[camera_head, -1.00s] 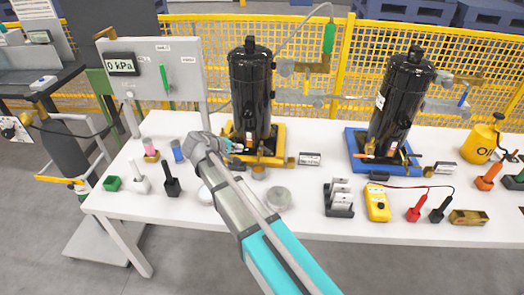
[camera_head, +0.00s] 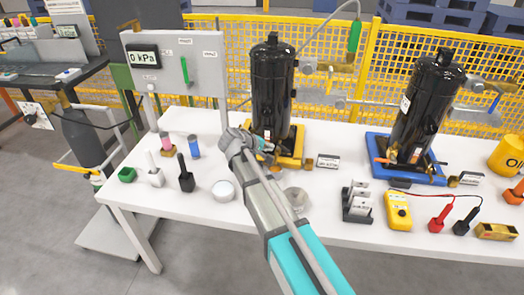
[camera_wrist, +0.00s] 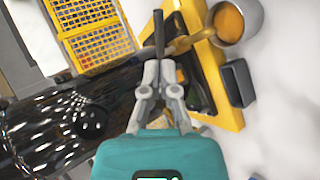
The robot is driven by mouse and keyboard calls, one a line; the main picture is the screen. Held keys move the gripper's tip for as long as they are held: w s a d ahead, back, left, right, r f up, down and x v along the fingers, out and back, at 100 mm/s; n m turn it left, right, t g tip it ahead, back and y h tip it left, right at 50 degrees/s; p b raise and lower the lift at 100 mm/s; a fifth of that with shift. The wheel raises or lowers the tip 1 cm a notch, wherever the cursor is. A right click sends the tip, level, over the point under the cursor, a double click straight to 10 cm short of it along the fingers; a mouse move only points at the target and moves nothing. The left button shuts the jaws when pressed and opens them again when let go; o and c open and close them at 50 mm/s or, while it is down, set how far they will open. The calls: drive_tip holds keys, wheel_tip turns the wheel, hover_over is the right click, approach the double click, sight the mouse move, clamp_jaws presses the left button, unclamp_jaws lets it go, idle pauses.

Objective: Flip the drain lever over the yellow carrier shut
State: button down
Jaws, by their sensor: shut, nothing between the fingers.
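The yellow carrier (camera_head: 297,158) stands on the white table with a tall black compressor (camera_head: 272,85) upright on it. In the wrist view the yellow carrier (camera_wrist: 229,112) is at the right and the glossy compressor (camera_wrist: 50,115) at the left. A thin dark bar (camera_wrist: 159,28), apparently the drain lever, stands just beyond my gripper's tips beside an orange-brass pipe (camera_wrist: 187,42). My gripper (camera_wrist: 160,66) is shut with nothing held. Its tips overlap the bar's lower end in the picture; I cannot tell whether they touch. In the head view my gripper (camera_head: 266,147) is low at the compressor's front, and my arm hides the lever.
A cup with orange contents (camera_wrist: 230,20) stands close to the carrier's corner. A second compressor sits on a blue carrier (camera_head: 403,176) at the right. A gauge panel (camera_head: 175,68) stands behind left.

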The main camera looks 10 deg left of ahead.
sight(279, 149)
drive_tip(key=shift+b+x, duration=1.55)
drive_tip(key=shift+x, duration=1.85)
drive_tip(key=shift+s+a, duration=0.1)
drive_tip(key=shift+a, duration=0.1)
